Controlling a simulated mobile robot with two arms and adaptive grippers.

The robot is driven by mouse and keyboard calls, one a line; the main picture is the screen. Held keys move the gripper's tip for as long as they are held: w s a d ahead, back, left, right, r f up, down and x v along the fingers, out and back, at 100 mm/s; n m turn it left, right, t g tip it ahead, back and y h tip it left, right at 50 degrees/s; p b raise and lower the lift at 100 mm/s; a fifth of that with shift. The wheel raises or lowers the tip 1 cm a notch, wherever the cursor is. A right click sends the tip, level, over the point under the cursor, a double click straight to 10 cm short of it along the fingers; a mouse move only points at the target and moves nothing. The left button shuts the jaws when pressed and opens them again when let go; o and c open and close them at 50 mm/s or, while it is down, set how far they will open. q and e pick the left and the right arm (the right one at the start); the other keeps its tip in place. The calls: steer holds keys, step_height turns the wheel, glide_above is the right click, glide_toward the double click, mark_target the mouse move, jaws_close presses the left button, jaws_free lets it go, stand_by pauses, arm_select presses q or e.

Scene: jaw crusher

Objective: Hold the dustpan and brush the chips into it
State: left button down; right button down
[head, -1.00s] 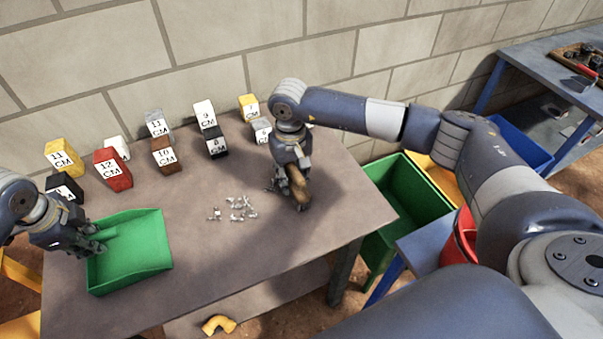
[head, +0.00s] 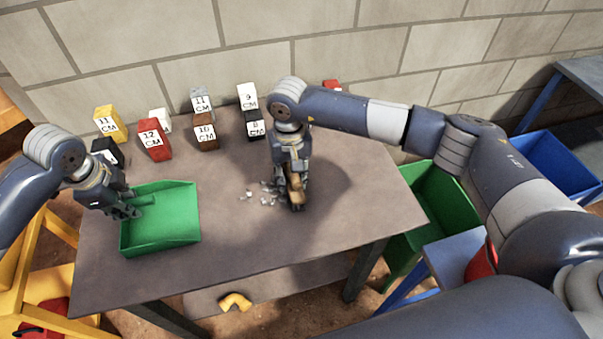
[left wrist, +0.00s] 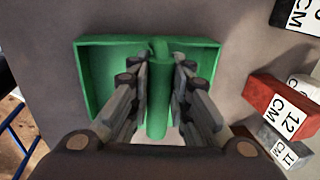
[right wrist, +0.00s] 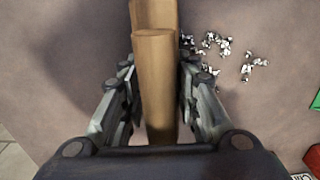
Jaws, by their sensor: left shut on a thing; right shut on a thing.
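The green dustpan (head: 165,224) lies on the table at the left, its open side toward the right. My left gripper (head: 130,205) is shut on its handle, which also shows between the fingers in the left wrist view (left wrist: 158,100). The brush (head: 297,188) has a wooden body and is upright under my right gripper (head: 290,172), which is shut on it. The wooden handle also shows in the right wrist view (right wrist: 154,70). Small grey-white chips (head: 266,193) lie scattered on the table just left of the brush, with bare table between them and the dustpan. The bristles are hidden.
Several labelled colored blocks, such as a red one (head: 154,140), stand along the back of the grey table (head: 240,240). A brick wall is behind. A green bin (head: 430,205) stands on the floor at the right. A yellow bent piece (head: 235,301) lies on the lower shelf.

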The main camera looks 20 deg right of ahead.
steer(key=shift+s+a+f, duration=0.1)
steer(key=shift+a+f, duration=0.05)
steer(key=shift+a, duration=9.75)
steer(key=shift+a, duration=0.1)
steer(key=shift+a, duration=1)
arm_select(q)
steer(key=shift+d, duration=0.1)
arm_select(e)
steer(key=shift+a, duration=0.75)
arm_select(q)
steer(key=shift+s+d, duration=0.15)
steer(key=shift+d, duration=0.15)
arm_select(e)
steer(key=shift+s+a+r, duration=0.1)
steer(key=shift+a+r, duration=0.05)
steer(key=shift+a, duration=0.35)
steer(key=shift+s+a+r, duration=0.1)
steer(key=shift+a+r, duration=0.05)
steer(key=shift+a, duration=0.3)
arm_select(q)
steer(key=shift+a, duration=0.25)
arm_select(e)
steer(key=shift+w+a+f, duration=0.1)
steer(key=shift+a, duration=0.15)
arm_select(q)
steer(key=shift+a, duration=0.1)
arm_select(e)
steer(key=shift+w+d, duration=0.1)
steer(key=shift+d, duration=0.15)
